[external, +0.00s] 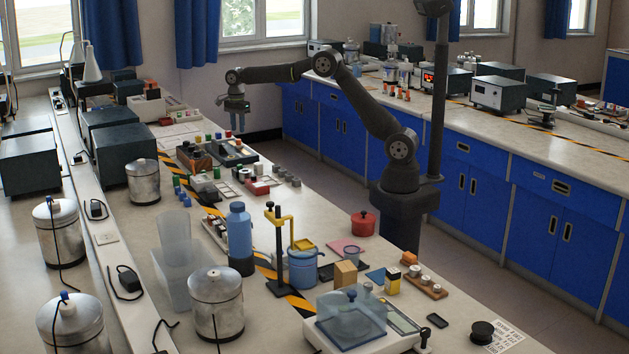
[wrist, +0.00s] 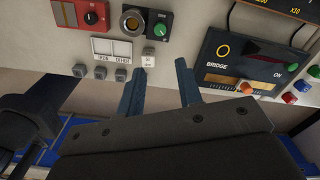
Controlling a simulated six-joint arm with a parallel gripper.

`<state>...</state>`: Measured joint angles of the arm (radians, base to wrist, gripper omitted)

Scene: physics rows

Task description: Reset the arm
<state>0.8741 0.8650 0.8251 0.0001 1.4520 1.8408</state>
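My gripper (external: 235,116) hangs at the end of my outstretched dark arm in the external view, above the far part of the lab bench. Its fingers point down. In the wrist view my gripper (wrist: 168,85) shows two blue fingers spread apart with nothing between them. The fingertips are near the bench edge, beside a small grey push-button block (wrist: 149,60). No contact with any thing can be made out.
A black bridge box (wrist: 250,65) is right of the fingers, and a red switch box (wrist: 92,18) lies left. The bench (external: 230,310) holds a blue bottle (external: 239,228), a red pot (external: 363,223) and a clear-covered balance (external: 350,318). Floor lies between the benches.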

